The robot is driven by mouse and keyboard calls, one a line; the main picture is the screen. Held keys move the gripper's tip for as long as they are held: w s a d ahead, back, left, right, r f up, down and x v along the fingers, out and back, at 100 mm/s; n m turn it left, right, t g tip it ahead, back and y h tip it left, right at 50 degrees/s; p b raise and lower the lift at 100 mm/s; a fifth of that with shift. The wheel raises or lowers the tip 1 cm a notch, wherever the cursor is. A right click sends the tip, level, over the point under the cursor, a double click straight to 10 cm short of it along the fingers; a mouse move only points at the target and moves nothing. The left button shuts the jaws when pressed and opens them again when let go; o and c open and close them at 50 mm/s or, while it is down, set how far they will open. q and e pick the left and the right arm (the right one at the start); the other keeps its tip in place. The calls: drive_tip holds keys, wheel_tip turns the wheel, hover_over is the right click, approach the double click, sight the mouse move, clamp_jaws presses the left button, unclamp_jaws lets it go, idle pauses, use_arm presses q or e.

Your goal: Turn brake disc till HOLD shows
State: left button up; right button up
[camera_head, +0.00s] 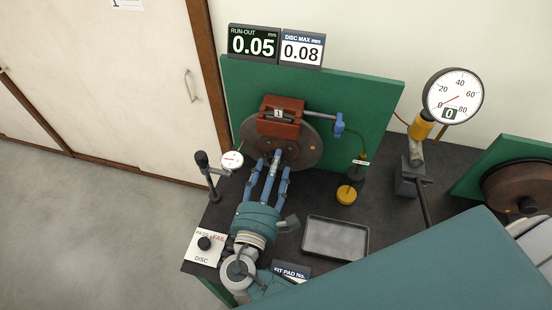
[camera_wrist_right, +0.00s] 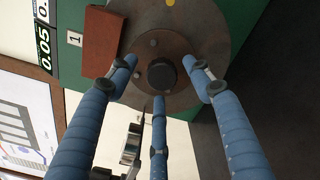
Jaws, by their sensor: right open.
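The brown brake disc (camera_head: 312,153) is mounted upright on a green panel, with a red caliper (camera_head: 279,128) marked 1 over its top. In the right wrist view the disc (camera_wrist_right: 205,35) shows a dark hub (camera_wrist_right: 161,74) at its middle and a yellow dot. My right gripper (camera_head: 274,163) is open, its three blue fingers pointing at the disc around the hub; contact cannot be told. The run-out display (camera_head: 252,44) reads 0.05 and the sign beside it (camera_head: 301,50) reads DISC MAX 0.08. A small dial gauge (camera_head: 232,160) stands at the disc's left edge. My left gripper is not in view.
A grey tray (camera_head: 335,238) lies on the dark bench, right of my right gripper. A PASS/FAIL disc card with a knob (camera_head: 204,243) is at the left. A large round gauge (camera_head: 453,96) reading 0 stands at the right, near a second disc (camera_head: 515,188).

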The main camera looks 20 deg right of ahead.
drive_tip(key=v, duration=0.9)
drive_tip(key=shift+r, duration=0.1)
